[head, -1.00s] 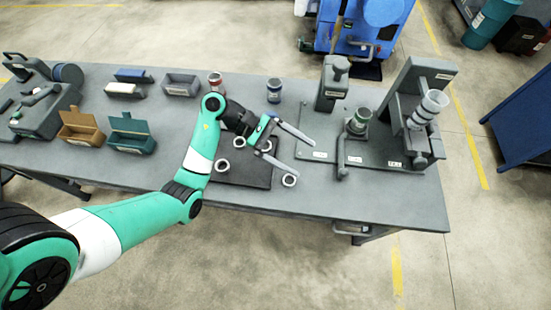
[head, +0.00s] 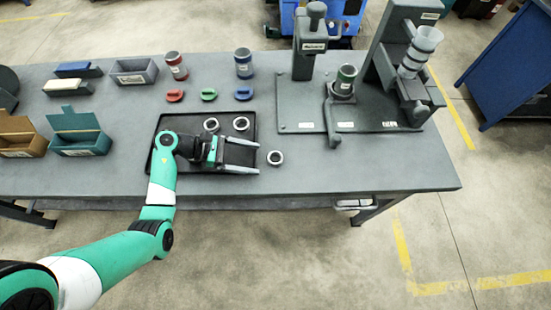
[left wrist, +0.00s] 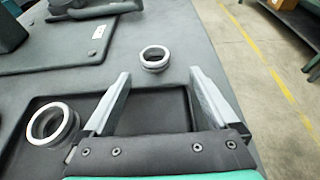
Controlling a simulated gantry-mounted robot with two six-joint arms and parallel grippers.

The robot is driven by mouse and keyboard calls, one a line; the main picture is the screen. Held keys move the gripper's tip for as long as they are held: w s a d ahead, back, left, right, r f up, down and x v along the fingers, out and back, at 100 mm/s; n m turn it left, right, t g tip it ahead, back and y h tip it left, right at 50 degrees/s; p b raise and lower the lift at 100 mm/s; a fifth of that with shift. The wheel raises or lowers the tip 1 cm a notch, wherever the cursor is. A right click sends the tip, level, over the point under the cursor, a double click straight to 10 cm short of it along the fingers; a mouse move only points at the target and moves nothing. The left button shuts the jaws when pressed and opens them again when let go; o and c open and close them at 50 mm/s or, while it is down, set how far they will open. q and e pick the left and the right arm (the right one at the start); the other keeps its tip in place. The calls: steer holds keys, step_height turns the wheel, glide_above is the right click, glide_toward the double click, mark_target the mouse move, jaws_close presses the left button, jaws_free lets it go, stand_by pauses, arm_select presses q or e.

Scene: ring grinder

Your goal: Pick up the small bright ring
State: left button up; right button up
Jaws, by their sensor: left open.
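A small bright metal ring (head: 275,158) lies on the bare table top, just right of the black tray. In the left wrist view the ring (left wrist: 155,60) lies flat, apart from the fingers and just beyond the gap between their tips. My left gripper (head: 257,157) is open and empty, low over the tray's right part, fingers pointing right towards this ring. It also shows in the left wrist view (left wrist: 160,76). Two similar rings, one on the left (head: 211,125) and one on the right (head: 241,123), lie at the tray's back. My right gripper is out of view.
The black tray (head: 165,124) has a raised rim and lies partly under my left gripper. A grey fixture plate (head: 300,117) with a cup and lever stands behind and right of the ring. Colored knobs, cups and boxes stand at the back and left. The table's front right is clear.

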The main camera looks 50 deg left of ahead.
mark_target(269, 157)
arm_select(q)
steer(key=x, duration=0.2)
steer(key=b+x, duration=0.1)
steer(key=x, duration=0.2)
steer(key=shift+w+a+r, duration=0.1)
steer(key=shift+w+r, duration=0.05)
steer(key=shift+w, duration=0.25)
jaws_close()
steer(key=shift+r, duration=0.55)
step_height(269, 157, up, 3)
steer(key=shift+f+p, duration=0.1)
steer(key=shift+p, duration=0.65)
steer(key=s+d+r+p, duration=0.5)
steer(key=s+d+r, duration=0.4)
steer(key=d, duration=0.1)
steer(key=shift+s+r+p, duration=0.2)
steer(key=shift+s+p, duration=0.1)
steer(key=shift+p, duration=0.1)
